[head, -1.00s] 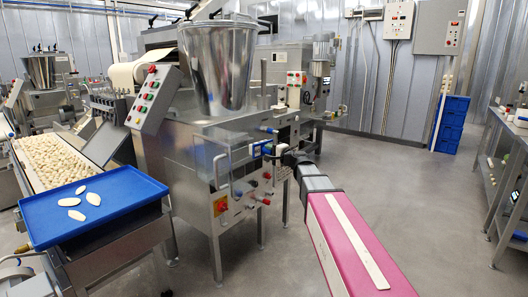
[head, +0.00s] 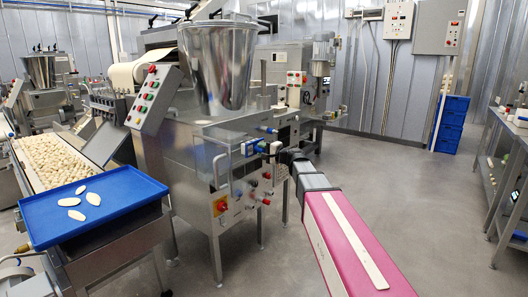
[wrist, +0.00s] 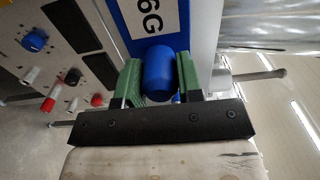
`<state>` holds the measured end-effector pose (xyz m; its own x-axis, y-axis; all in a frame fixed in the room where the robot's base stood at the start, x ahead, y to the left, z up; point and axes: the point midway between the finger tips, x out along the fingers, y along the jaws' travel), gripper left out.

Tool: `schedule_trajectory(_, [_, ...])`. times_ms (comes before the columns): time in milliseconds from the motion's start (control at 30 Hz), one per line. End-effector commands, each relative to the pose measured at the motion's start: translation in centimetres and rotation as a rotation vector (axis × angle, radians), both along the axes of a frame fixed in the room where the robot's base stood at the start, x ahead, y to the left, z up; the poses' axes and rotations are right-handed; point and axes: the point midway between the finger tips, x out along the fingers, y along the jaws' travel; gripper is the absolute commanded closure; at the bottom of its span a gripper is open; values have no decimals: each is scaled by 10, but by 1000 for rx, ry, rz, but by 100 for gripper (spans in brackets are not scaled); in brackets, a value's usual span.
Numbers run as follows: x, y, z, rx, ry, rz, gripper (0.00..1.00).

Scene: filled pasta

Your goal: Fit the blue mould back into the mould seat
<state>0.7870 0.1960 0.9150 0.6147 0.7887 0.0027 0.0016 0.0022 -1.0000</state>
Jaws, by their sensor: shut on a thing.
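The blue mould (wrist: 148,22) shows in the wrist view as a flat blue face with a white label reading "6G" and a rounded blue handle (wrist: 159,72). My gripper (wrist: 159,80) has its green fingers on either side of that handle, shut on it. In the head view my gripper (head: 276,149) is at the side of the steel machine, with a small blue part of the mould (head: 250,147) in front of it. The mould seat cannot be made out clearly; I cannot tell whether the mould is inside it.
The steel machine (head: 205,150) has a hopper (head: 217,65) on top. Knobs and levers (wrist: 35,42) are close to my gripper on the left in the wrist view. A blue tray (head: 95,205) stands at left. The floor (head: 400,190) at right is clear.

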Motion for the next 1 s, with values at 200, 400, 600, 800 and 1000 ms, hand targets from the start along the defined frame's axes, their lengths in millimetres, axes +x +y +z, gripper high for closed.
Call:
schedule_trajectory(200, [13,15,0,1,0,0,95])
schedule_trajectory(400, [23,28,0,1,0,0,95])
schedule_trajectory(600, [28,35,1,1,0,-1,95])
schedule_trajectory(800, [29,37,1,1,0,-1,95])
schedule_trajectory(1000, [28,36,1,1,0,-1,95])
